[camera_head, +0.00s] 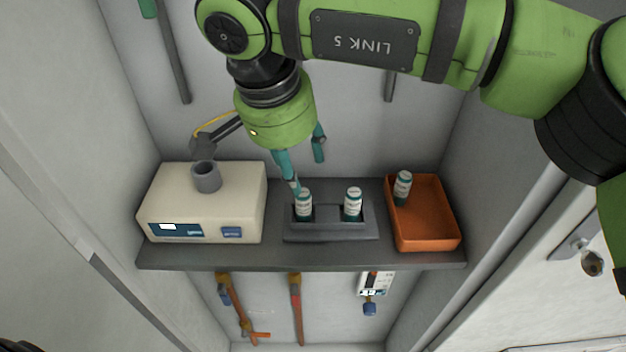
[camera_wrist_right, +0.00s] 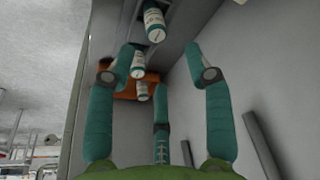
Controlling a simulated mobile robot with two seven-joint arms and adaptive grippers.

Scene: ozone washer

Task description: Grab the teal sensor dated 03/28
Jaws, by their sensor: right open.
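Two white-and-teal sensors stand in a dark grey holder (camera_head: 330,237): a left one (camera_head: 304,206) and a right one (camera_head: 353,204). A third similar sensor (camera_head: 402,188) leans in the orange tray (camera_head: 430,244). The dates on their labels are too small to read, so I cannot tell which is 03/28. My right gripper (camera_head: 306,172) is open, with teal fingers; one fingertip is close behind the left sensor in the head view. In the right wrist view the open fingers (camera_wrist_right: 160,68) point toward several sensors (camera_wrist_right: 138,66), with nothing between them. My left gripper is out of view.
A cream box machine (camera_head: 205,200) with a grey cup on top stands on the left of the grey shelf (camera_head: 300,257). Walls close in on both sides. Pipes and a small white meter (camera_head: 375,284) are below the shelf.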

